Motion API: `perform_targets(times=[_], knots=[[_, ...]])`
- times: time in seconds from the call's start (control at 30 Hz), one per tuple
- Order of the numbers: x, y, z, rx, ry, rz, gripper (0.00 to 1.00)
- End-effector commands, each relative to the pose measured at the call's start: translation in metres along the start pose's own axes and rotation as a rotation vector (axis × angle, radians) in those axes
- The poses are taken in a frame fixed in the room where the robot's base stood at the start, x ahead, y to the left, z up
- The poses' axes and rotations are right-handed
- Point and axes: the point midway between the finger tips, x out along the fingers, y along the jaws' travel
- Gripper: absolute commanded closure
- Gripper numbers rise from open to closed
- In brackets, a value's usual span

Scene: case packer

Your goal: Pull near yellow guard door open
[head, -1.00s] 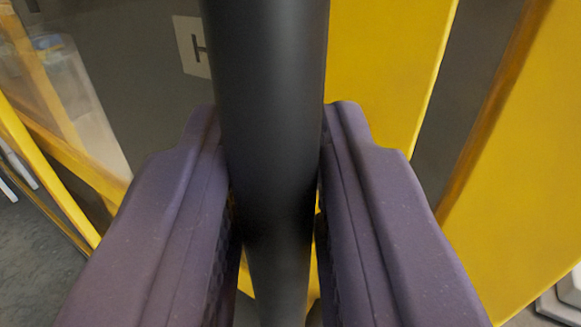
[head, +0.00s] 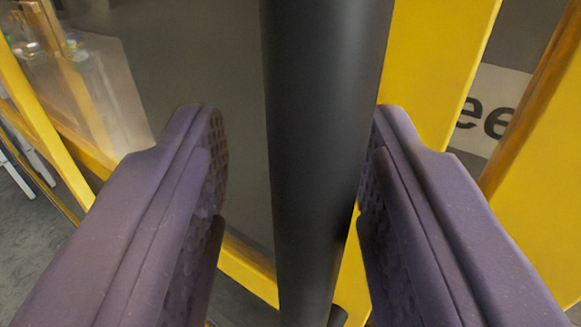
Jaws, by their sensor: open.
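A black round handle bar (head: 322,150) stands nearly upright in front of me, its top leaning slightly right. It runs between the two purple fingers of my gripper (head: 295,150). The gripper is open: a clear gap shows between the left finger and the bar, while the right finger is very close to the bar or touching it. Behind the bar is the yellow guard door frame (head: 430,75), with a dark see-through panel (head: 190,60) to its left. The bar's top end is out of view.
Another yellow post (head: 545,190) stands close on the right, with a dark gap and a white label with black letters (head: 492,110) between it and the door frame. Yellow rails (head: 40,125) and grey floor (head: 35,235) show at left.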

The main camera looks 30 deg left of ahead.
Motion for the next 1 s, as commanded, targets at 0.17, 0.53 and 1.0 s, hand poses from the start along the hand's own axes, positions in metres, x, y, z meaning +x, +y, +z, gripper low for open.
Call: perform_targets(times=[0.17, 0.53, 1.0], knots=[[-0.020, 0.001, -0.002, 0.000, -0.001, 0.001, 0.58], [-0.076, 0.000, -0.001, 0.000, -0.001, 0.000, 0.58], [-0.078, 0.002, -0.002, -0.001, -0.001, 0.004, 0.58]])
